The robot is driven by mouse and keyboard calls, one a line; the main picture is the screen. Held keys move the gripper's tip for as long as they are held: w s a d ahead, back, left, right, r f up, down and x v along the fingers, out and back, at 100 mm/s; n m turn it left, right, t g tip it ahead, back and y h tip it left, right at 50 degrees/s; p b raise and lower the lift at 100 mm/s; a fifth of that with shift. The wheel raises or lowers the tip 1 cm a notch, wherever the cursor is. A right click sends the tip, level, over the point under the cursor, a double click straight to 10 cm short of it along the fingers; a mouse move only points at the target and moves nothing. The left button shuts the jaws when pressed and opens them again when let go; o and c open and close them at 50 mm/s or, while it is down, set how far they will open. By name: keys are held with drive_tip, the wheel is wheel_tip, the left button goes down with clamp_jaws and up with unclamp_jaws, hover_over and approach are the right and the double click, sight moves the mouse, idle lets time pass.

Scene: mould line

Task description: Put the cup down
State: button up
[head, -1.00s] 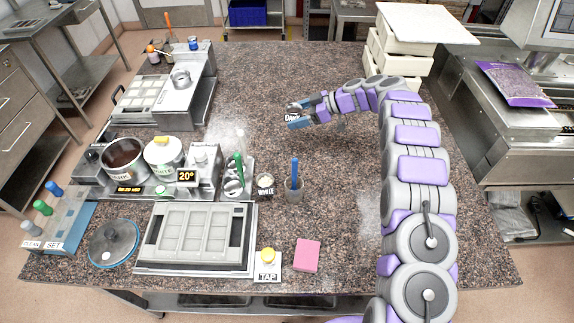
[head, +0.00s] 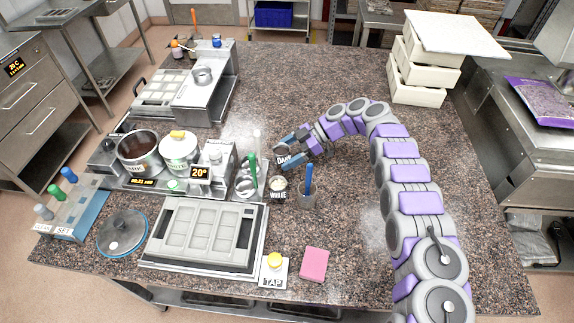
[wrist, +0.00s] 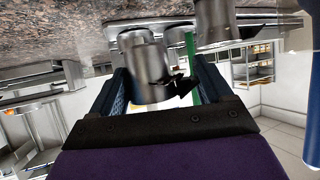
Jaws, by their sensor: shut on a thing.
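My gripper (head: 292,153) is shut on a small metal cup marked DARK (head: 283,160). The cup is behind the white cup, close to the counter (head: 345,220); I cannot tell whether its base touches the counter. In the wrist view, the grey cup (wrist: 147,65) sits between my two blue finger pads, with the counter at the top of the picture. A small cup marked WHITE (head: 278,194) stands on the counter just in front of the held cup.
A holder with a blue-handled tool (head: 308,199) stands right of the white cup. The melting unit with two pots (head: 140,155) and a green-handled tool (head: 252,170) lie left.

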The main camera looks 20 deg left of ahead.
sight(289, 171)
drive_tip(key=f, duration=0.2)
drive_tip(key=d+f+b, duration=0.1)
drive_tip(key=f, duration=0.1)
drive_tip(key=shift+f, duration=0.35)
drive_tip(key=shift+a, duration=0.3)
drive_tip(key=o, duration=1)
drive_tip(key=shift+d, duration=0.1)
drive_tip(key=shift+r, duration=0.1)
drive_tip(key=shift+p+v, duration=1.05)
drive_tip(key=shift+v, duration=2.65)
drive_tip(key=shift+w, duration=0.1)
